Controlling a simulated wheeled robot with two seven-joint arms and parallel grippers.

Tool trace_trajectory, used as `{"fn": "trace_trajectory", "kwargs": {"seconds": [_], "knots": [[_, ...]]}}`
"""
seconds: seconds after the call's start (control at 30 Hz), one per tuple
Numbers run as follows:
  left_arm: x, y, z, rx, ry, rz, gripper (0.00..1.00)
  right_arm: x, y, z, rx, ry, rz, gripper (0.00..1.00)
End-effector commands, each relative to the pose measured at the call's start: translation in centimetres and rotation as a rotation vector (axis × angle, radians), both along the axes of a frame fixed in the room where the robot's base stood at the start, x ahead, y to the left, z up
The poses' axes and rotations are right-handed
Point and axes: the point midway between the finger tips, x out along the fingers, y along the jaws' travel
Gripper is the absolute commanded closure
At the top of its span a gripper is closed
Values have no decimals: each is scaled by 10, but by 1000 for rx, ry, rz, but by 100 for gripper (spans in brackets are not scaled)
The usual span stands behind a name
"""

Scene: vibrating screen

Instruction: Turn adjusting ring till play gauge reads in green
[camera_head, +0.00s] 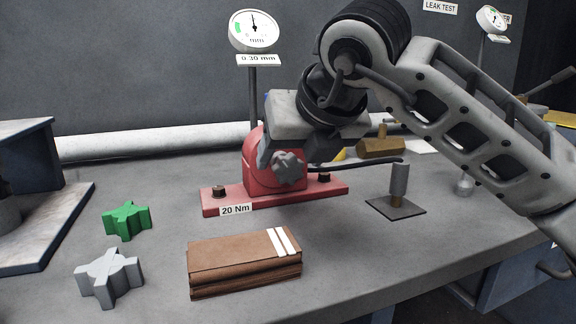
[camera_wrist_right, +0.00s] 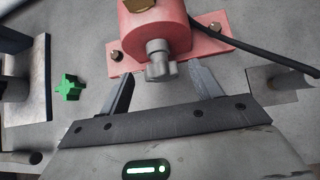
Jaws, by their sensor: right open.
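The play gauge (camera_head: 253,30) is a white dial on a post above a "0.30 mm" label. Its needle points nearly straight up, to the right of the green patch at the dial's left. A grey lobed knob, apparently the adjusting ring (camera_head: 289,168), sits on the front of the red housing (camera_head: 259,178); it also shows in the right wrist view (camera_wrist_right: 159,62). My right gripper (camera_head: 291,155) is open at the knob. In the right wrist view its fingers (camera_wrist_right: 162,75) lie either side of the knob, with gaps. My left gripper is out of view.
A green star-shaped part (camera_head: 127,220) and a grey one (camera_head: 110,277) lie at the left. A brown block (camera_head: 244,263) lies in front of the red base. A dark lever (camera_head: 362,164) sticks out right of the housing, towards a post on a plate (camera_head: 396,207).

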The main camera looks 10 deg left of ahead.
Motion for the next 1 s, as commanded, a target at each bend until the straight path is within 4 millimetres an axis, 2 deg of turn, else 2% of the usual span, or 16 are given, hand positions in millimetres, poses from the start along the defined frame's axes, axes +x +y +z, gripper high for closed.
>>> {"fn": "trace_trajectory", "kwargs": {"seconds": [0.2,0.57,0.73,1.0], "knots": [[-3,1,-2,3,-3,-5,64,14,11,-18,1,2,0,36],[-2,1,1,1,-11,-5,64,17,13,-21,-1,0,1,36],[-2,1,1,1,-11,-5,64,17,13,-21,0,0,0,80],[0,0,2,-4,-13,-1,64,17,13,-21,-12,-8,0,80]]}}
